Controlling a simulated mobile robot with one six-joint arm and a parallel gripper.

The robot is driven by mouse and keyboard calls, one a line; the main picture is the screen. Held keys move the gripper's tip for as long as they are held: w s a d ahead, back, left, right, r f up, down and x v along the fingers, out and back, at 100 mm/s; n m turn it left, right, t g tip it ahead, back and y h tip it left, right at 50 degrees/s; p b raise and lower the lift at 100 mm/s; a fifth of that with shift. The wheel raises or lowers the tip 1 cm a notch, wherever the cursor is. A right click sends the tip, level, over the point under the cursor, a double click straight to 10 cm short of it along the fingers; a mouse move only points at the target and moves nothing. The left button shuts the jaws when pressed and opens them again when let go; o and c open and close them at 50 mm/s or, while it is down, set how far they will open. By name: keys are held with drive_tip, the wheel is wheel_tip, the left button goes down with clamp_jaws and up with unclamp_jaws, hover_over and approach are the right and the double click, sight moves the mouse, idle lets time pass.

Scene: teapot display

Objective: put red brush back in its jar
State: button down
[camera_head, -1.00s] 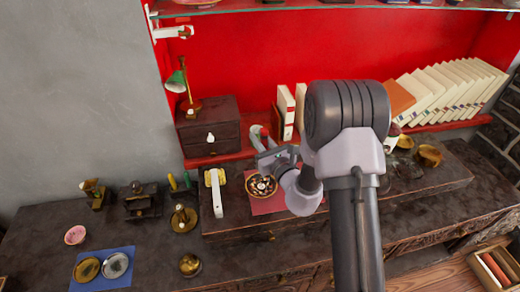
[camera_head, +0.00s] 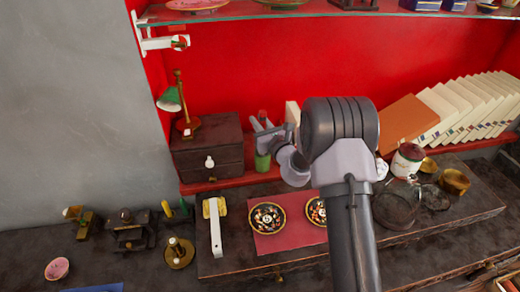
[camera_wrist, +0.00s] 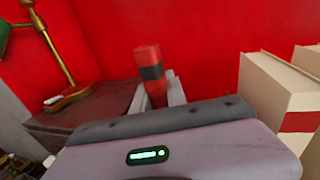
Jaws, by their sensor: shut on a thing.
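My gripper (camera_head: 263,130) is shut on a red brush (camera_wrist: 150,70), held upright. In the wrist view it shows as a red cylinder with a dark band between my fingers, against the red wall. In the head view only its small red top shows above my fingers. A green piece (camera_head: 262,160) shows just below my fingers; I cannot tell whether it is part of the held thing or a jar behind it. My gripper is right of the dark drawer box (camera_head: 208,152) and left of the books. I cannot tell which vessel is the brush's jar.
Two bowls (camera_head: 267,218) sit on a red mat (camera_head: 285,240) in front. Pale books (camera_head: 292,114) stand close to my gripper's right. A white jar with a dark red lid (camera_head: 408,160) and glassware are at right. A green lamp (camera_head: 171,100) stands on the drawer box.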

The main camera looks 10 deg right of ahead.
wheel_tip(320, 180, down, 7)
drive_tip(key=shift+s+f+b, duration=0.1)
drive_tip(key=shift+b, duration=0.9)
drive_tip(key=c, duration=1.3)
unclamp_jaws()
drive_tip(key=shift+c, duration=0.2)
